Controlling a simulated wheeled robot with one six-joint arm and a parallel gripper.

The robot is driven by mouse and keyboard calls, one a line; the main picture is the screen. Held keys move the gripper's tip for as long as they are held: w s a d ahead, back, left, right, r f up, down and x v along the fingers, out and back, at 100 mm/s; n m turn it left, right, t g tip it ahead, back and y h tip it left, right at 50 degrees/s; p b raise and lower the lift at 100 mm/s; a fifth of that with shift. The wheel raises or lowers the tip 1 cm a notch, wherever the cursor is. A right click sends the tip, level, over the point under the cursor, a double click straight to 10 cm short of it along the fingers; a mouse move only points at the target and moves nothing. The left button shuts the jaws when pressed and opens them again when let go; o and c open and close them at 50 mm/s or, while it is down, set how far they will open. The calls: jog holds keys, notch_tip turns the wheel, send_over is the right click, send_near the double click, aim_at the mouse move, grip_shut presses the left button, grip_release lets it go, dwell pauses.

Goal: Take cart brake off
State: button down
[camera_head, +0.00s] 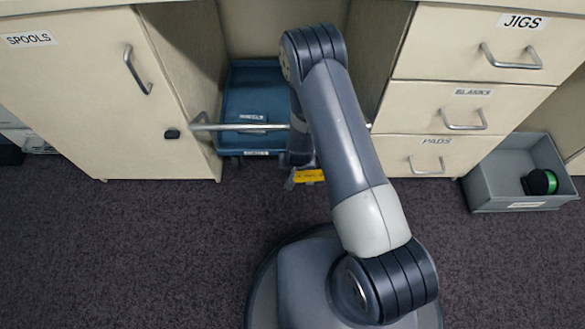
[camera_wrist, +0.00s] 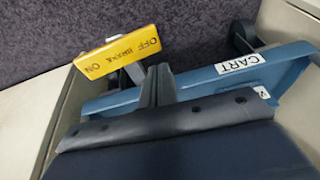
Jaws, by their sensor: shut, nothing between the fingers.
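The blue cart (camera_head: 236,100) stands in the bay under the counter, between two cabinets. In the wrist view its blue edge (camera_wrist: 205,81) carries a CART label. The yellow brake piece (camera_wrist: 117,52), marked OFF, BRAKE and ON, sticks out beyond that edge on a grey stem. In the head view the yellow brake (camera_head: 309,176) shows low at the cart's front, partly behind my arm. My gripper (camera_wrist: 158,76) is shut and empty, just right of the brake's stem. I cannot tell whether it touches. In the head view my arm hides most of it.
A metal bar (camera_head: 245,127) crosses the bay in front of the cart. A SPOOLS cabinet (camera_head: 85,90) is at left, and JIGS, BLANKS and PADS drawers (camera_head: 440,107) at right. A grey bin (camera_head: 500,180) sits on the floor at right. The carpet (camera_head: 140,250) in front is clear.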

notch_tip(320, 180, up, 10)
jog(key=s+a+p, duration=0.2)
jog(key=p, duration=0.3)
jog(key=shift+s+a+f, duration=0.2)
jog(key=shift+s+a, duration=0.1)
jog(key=shift+s, duration=0.1)
jog(key=shift+f, duration=0.1)
